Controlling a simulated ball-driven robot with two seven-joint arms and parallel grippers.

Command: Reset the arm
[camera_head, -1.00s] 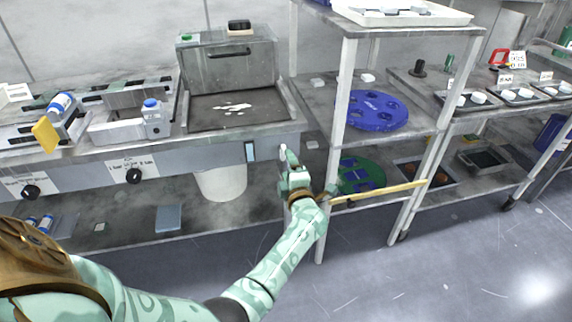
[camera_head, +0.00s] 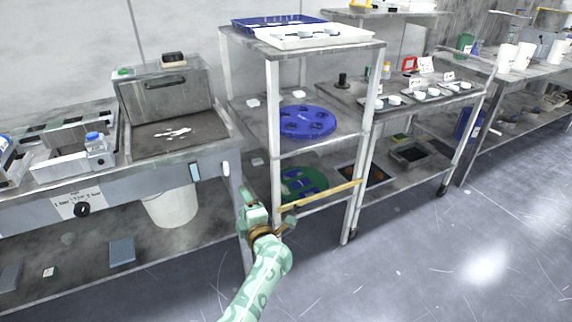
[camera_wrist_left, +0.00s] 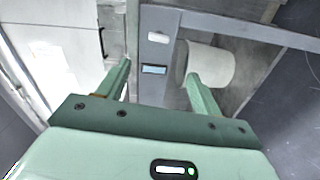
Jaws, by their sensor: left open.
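My left gripper (camera_head: 264,207) is in front of the left front leg of the shelf rack, beside the polishing bench's right end. Its two fingers are apart. In the left wrist view the open gripper (camera_wrist_left: 158,72) has nothing between its fingertips; the bench front with a small display (camera_wrist_left: 154,70) shows behind them. A white bucket (camera_wrist_left: 212,66) shows behind the right finger there. My right gripper is in neither view.
The shelf rack (camera_head: 272,100) holds a blue platen (camera_head: 307,121) on its middle shelf and a green platen (camera_head: 303,183) below. The bench (camera_head: 130,185) stands at left, with a white bucket (camera_head: 171,207) under it. Open floor (camera_head: 430,265) lies at right.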

